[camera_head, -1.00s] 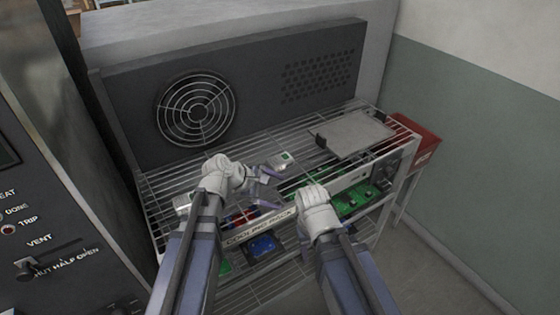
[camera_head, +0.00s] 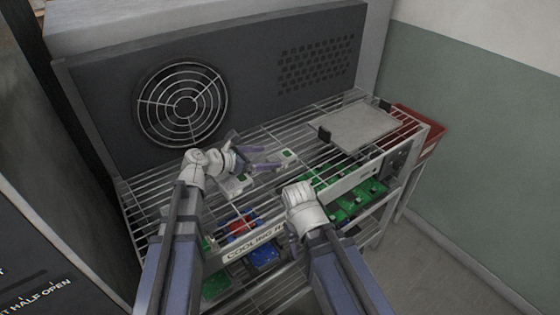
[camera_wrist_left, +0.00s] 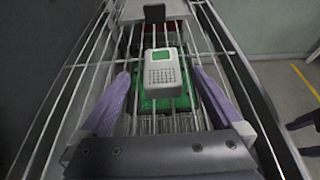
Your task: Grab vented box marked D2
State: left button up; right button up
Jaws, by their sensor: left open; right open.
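A small pale box (camera_head: 285,157) with a green label lies on the wire top shelf of the cooling rack (camera_head: 150,215). In the left wrist view the box (camera_wrist_left: 162,74) shows dotted vents below its green label; I cannot read any marking. My left gripper (camera_head: 270,158) is open and points at this box from its left. In the left wrist view its fingers (camera_wrist_left: 158,100) stand on either side, apart from the box. Another pale box (camera_head: 236,184) lies below the left gripper, partly hidden. My right gripper (camera_head: 305,200) is over the front rail, its fingertips hidden.
A grey plate (camera_head: 356,128) with dark clips lies on the shelf's right part. A fan grille (camera_head: 181,104) is in the dark panel behind. Green boards (camera_head: 345,207) and a blue part (camera_head: 264,254) lie on lower levels. A red bin (camera_head: 425,125) stands at right.

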aim_at(283, 156)
pick_arm(q)
jog(key=shift+b+x, duration=1.45)
jog(key=shift+x, duration=2.35)
jog(key=shift+s+f, duration=0.1)
jog(key=shift+c, duration=0.5)
jog(key=c, duration=1.4)
